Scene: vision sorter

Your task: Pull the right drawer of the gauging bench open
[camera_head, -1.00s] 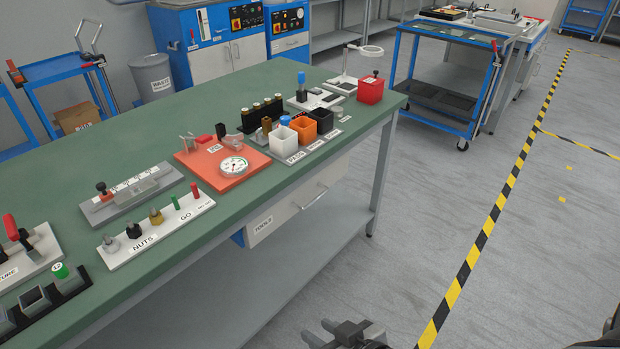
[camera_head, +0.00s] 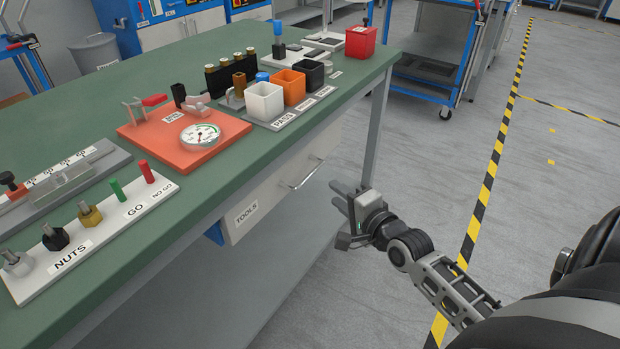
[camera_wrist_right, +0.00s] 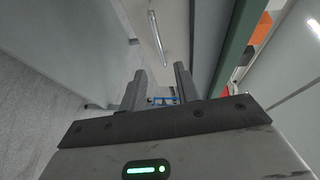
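The right drawer (camera_head: 270,199) of the gauging bench (camera_head: 215,205) has a pale front with a "TOOLS" label and a silver bar handle (camera_head: 306,175). It looks closed under the green top. My right gripper (camera_head: 338,198) is in front of the drawer, right of and a little below the handle, apart from it. In the right wrist view the fingers (camera_wrist_right: 160,82) are spread with nothing between them, and the handle (camera_wrist_right: 157,40) shows ahead, beyond the fingertips. My left gripper is not in view.
On the bench top stand an orange gauge plate (camera_head: 184,137), a white nut rack (camera_head: 90,232), sorting bins (camera_head: 264,101) and a red box (camera_head: 360,42). A bench leg (camera_head: 377,125) rises behind my right gripper. The floor to the right is clear.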

